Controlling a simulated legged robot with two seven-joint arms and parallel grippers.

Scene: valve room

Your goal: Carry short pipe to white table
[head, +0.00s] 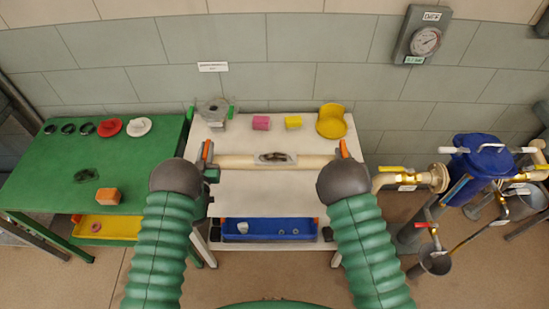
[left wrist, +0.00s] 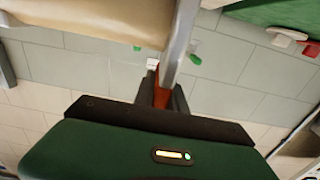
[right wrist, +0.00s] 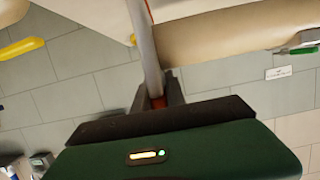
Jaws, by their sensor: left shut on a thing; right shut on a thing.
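The short pipe (head: 235,161) is beige and lies crosswise over the white table (head: 265,195), with a dark patch near its middle. It also shows at the top of the left wrist view (left wrist: 110,18) and the right wrist view (right wrist: 215,30). My left gripper (head: 208,158) is shut on the pipe's left end. My right gripper (head: 343,152) is shut on its right end. The pipe looks level. I cannot tell whether it touches the table top or hangs just above it.
A grey metal part (head: 213,108), a pink block (head: 261,122), a yellow block (head: 293,122) and a yellow curved part (head: 331,121) stand along the table's back. A blue tray (head: 270,237) sits below. A green table (head: 60,185) is left; a blue-topped vessel (head: 482,155) with piping is right.

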